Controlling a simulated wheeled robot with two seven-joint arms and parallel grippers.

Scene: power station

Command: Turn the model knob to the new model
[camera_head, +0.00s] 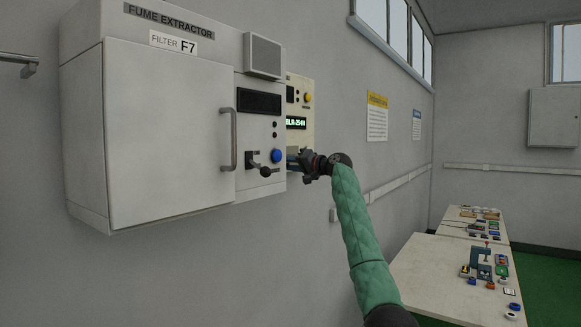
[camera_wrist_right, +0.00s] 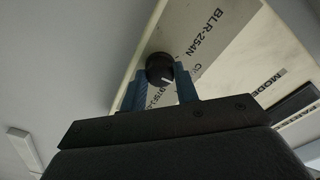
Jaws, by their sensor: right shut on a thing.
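The model knob (camera_wrist_right: 160,68) is a round black knob with a small white mark, in the right wrist view. It sits on a cream panel (camera_wrist_right: 205,50) with printed labels, one reading "BLR-254N". My right gripper (camera_wrist_right: 160,80) has its two blue fingers on either side of the knob, shut on it. In the head view my right gripper (camera_head: 293,160) reaches the cream control box (camera_head: 300,133) beside the fume extractor, and the knob is hidden there. The box's green display (camera_head: 296,122) shows text like "BLR-254N", partly cut off. My left gripper is not in view.
The fume extractor (camera_head: 165,130) on the wall stands left of the control box, with a door handle (camera_head: 234,140), a black lever (camera_head: 262,170) and a blue button (camera_head: 277,156) close to my right gripper. A table (camera_head: 430,275) with several parts is at the lower right.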

